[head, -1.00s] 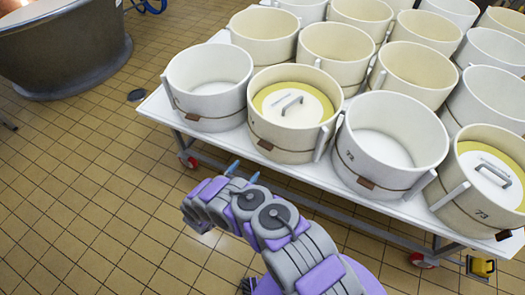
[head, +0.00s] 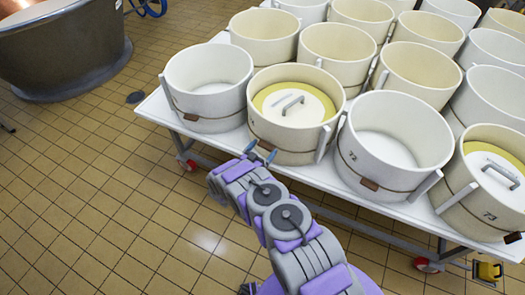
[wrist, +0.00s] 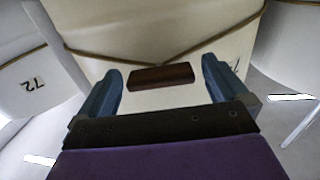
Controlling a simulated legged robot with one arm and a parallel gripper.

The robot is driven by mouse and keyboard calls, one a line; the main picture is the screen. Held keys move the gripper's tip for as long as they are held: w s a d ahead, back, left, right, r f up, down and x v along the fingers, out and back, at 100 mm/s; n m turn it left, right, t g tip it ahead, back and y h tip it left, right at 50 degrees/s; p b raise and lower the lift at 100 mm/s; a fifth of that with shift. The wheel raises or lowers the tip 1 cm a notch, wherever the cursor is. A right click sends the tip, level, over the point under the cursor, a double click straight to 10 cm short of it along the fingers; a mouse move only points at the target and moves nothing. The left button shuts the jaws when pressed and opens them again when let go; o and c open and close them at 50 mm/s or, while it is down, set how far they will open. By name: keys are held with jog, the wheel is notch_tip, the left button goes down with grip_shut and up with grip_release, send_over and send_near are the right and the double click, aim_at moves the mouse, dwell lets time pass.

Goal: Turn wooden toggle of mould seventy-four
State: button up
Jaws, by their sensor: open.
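A cream round mould (head: 290,150) with a yellow-rimmed white lid and metal handle stands at the front edge of the white table. My gripper (head: 262,153) is at its front wall, open, and covers its wooden toggle in the head view. In the wrist view the dark brown wooden toggle (wrist: 161,76) shows between the two blue fingers of my gripper (wrist: 161,72), with a gap on each side. A brown cord runs around the mould above the toggle there. The mould's number is only partly in view and cannot be read.
A mould marked 72 (head: 392,140) stands to the right, and lidded mould 73 (head: 485,185) beyond it. An unlidded mould (head: 207,85) stands left. The wheeled table (head: 165,108) is full. Tiled floor (head: 90,200) in front is clear.

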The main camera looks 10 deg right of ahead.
jog(key=c, duration=1)
jog(key=shift+o, duration=0.2)
jog(key=shift+r+m+p, duration=0.1)
jog(key=shift+m+p, duration=0.3)
jog(key=shift+p, duration=0.15)
jog(key=m+p, duration=0.1)
jog(key=m, duration=1.5)
jog(key=shift+a+m, duration=0.15)
jog(key=shift+m, duration=0.55)
